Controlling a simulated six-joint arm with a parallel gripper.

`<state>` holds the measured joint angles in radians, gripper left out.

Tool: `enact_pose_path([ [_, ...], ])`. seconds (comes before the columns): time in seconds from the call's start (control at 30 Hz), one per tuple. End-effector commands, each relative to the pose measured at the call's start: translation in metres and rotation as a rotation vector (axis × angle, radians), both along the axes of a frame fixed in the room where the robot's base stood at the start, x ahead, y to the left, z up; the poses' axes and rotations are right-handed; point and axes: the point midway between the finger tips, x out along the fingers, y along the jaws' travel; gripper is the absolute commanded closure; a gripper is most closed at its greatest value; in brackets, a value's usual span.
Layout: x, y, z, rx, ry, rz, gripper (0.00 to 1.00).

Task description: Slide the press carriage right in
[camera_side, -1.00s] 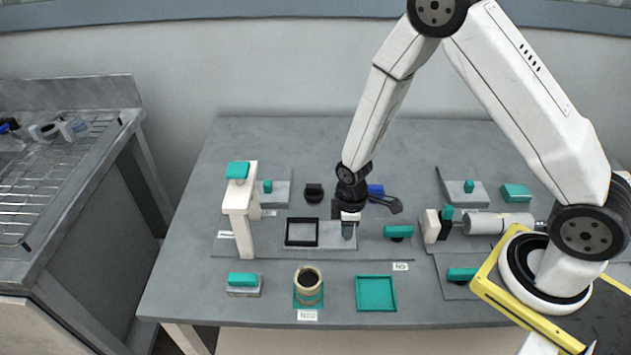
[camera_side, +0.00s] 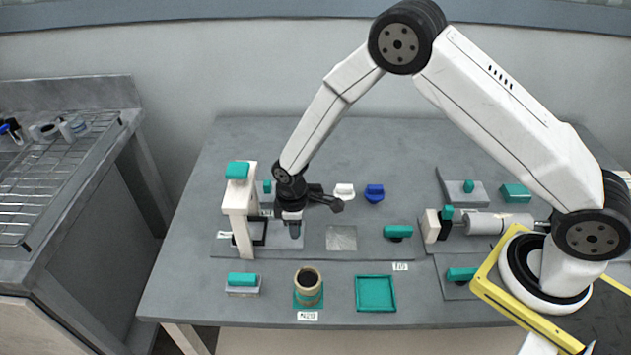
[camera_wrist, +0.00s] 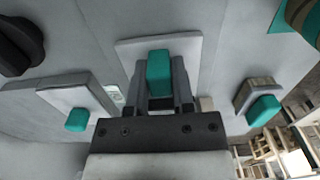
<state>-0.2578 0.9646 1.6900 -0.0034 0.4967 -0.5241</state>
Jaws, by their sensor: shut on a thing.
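My gripper (camera_side: 293,232) is low over the long grey base of the press, shut on the teal grip (camera_wrist: 159,72) of the press carriage. In the wrist view its two fingers stand on either side of the grip, above the pale carriage plate (camera_wrist: 126,50). In the side view the carriage's black frame (camera_side: 263,234) lies at the white press post (camera_side: 243,215) with the teal top, partly hidden behind it. My wrist covers part of the carriage, so I cannot tell whether it touches a stop.
A bare pale square (camera_side: 341,238) shows on the base right of the carriage. A teal block (camera_side: 243,280), a brown ring (camera_side: 308,281) and a teal tray (camera_side: 376,293) stand in front. A blue piece (camera_side: 374,192) and a white piece (camera_side: 344,191) lie behind.

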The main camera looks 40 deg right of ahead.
Motion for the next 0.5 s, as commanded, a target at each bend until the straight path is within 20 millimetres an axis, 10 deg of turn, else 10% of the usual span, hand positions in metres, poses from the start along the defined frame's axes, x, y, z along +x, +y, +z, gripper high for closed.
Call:
enact_pose_path([
  [0.2, 0.0051, 0.0052, 0.0014, 0.008, -0.020, 0.001, 1.00],
  [0.23, 0.0051, 0.0054, 0.0014, 0.008, -0.020, 0.001, 0.64],
  [0.3, 0.0048, 0.0050, 0.0014, 0.008, -0.018, 0.001, 0.42],
  [0.5, 0.0033, 0.0035, 0.0009, 0.006, -0.013, 0.001, 0.35],
])
